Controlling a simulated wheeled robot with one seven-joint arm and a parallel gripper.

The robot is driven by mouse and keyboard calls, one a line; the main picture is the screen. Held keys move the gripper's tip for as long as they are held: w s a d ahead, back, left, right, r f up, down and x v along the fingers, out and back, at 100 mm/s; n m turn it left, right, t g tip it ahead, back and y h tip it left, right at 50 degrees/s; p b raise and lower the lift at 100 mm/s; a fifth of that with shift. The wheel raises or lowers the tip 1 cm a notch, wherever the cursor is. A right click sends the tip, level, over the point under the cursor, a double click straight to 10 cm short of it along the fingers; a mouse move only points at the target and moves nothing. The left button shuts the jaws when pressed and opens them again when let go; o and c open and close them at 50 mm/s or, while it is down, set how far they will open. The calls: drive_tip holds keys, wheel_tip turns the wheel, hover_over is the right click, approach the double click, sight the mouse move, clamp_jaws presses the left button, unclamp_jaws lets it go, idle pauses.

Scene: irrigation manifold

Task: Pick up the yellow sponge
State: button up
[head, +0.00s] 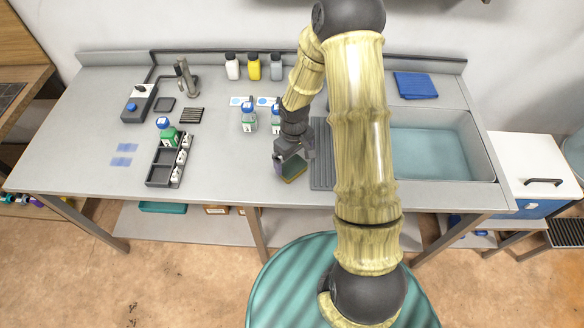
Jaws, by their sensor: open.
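The yellow sponge (293,171) has a green side and lies on the grey bench near its front edge, left of the ribbed drainboard. My gripper (285,163) points down at the sponge, over its left part. The jaws are open, and they hide some of the sponge. I cannot tell whether a finger touches it.
Two blue-capped bottles (249,118) stand behind my gripper. A dark rack (159,172) with several small white containers is to the left. The drainboard (321,180) and the sink (431,147) lie to the right. The bench between rack and sponge is clear.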

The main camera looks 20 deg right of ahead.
sight(294, 168)
drive_tip(key=shift+f+p, duration=0.85)
drive_tip(key=shift+f, duration=1.75)
drive_tip(key=shift+d, duration=0.1)
drive_tip(key=shift+c, duration=0.2)
drive_tip(key=c, duration=0.9)
drive_tip(key=shift+w+r, duration=0.1)
wheel_tip(294, 168, up, 10)
drive_tip(key=shift+f+b, duration=0.1)
drive_tip(key=shift+b, duration=0.7)
